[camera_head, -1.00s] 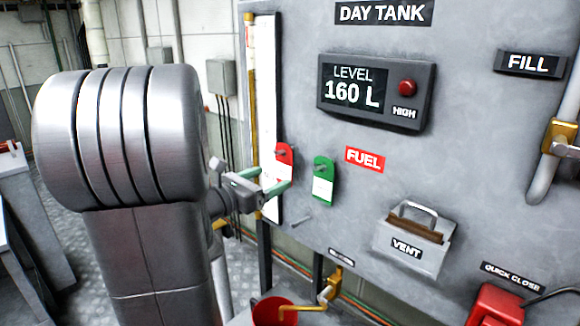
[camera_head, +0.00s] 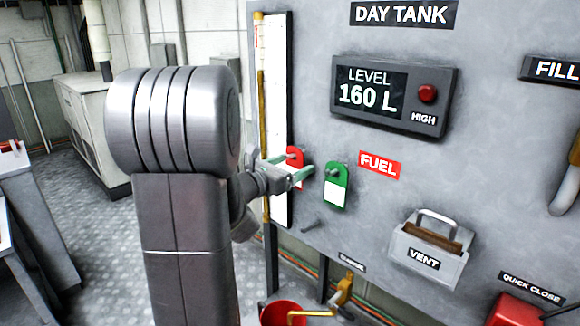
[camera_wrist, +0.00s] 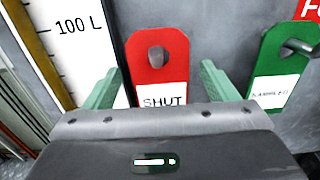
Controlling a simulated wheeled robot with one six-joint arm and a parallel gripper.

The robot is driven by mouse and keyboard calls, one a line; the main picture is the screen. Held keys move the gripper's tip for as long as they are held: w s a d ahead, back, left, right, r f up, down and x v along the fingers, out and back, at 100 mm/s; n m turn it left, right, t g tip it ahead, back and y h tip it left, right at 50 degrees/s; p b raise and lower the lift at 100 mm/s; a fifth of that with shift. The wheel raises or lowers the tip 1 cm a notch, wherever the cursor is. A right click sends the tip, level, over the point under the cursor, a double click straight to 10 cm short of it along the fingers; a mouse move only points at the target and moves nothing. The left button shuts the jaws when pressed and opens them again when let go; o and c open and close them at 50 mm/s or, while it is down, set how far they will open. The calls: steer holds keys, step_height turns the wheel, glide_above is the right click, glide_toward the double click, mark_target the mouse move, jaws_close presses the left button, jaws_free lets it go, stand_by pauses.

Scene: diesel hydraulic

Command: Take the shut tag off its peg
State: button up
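The shut tag is a red tag (camera_wrist: 160,68) with a white label reading "SHUT", hanging on its peg (camera_wrist: 156,58) in the wrist view. In the head view the red tag (camera_head: 294,157) is partly hidden behind my gripper. My gripper (camera_wrist: 160,80) is open, with one green finger on each side of the tag. Gaps show between the fingers and the tag's edges. The head view shows my gripper (camera_head: 299,172) in front of the tank panel. The lower part of the tag is hidden by the gripper body.
A green tag (camera_head: 336,186) hangs on a peg just right of the red one. A sight gauge (camera_head: 280,60) stands close on the left. A bare peg (camera_head: 315,226) sticks out below. A vent box (camera_head: 428,254) and a red bucket (camera_head: 283,313) are lower.

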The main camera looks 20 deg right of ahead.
steer(key=c, duration=1)
steer(key=shift+r, duration=0.3)
steer(key=shift+r, duration=0.3)
steer(key=shift+a, duration=0.15)
steer(key=shift+v, duration=1.25)
steer(key=shift+a+r, duration=0.1)
steer(key=shift+r, duration=0.1)
steer(key=shift+v, duration=1.95)
